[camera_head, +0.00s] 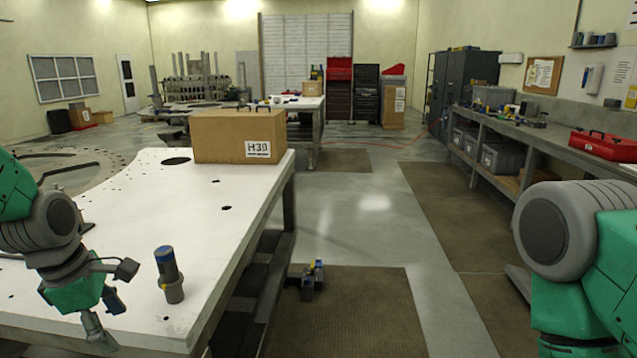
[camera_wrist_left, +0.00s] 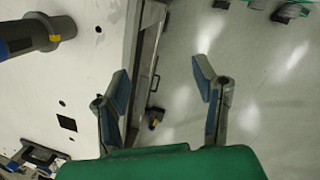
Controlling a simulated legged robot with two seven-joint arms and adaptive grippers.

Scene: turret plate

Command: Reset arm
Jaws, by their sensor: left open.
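My left gripper (camera_head: 105,315) hangs over the near left part of the white table (camera_head: 110,225) in the head view. In the left wrist view its two blue-padded fingers (camera_wrist_left: 163,85) are spread wide, with nothing between them. A grey cylinder with a blue band (camera_head: 170,278) stands upright on the table, just right of the gripper and apart from it. It also shows in the left wrist view (camera_wrist_left: 42,33), at the upper left. Part of my right arm shows at the right edge of the head view, but its gripper is out of view.
A cardboard box marked H3 (camera_head: 238,137) sits at the table's far right corner. Small parts (camera_head: 308,278) lie on the floor mat beyond the table's right edge. A long workbench with a red toolbox (camera_head: 604,145) lines the right wall. The aisle floor between is mostly clear.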

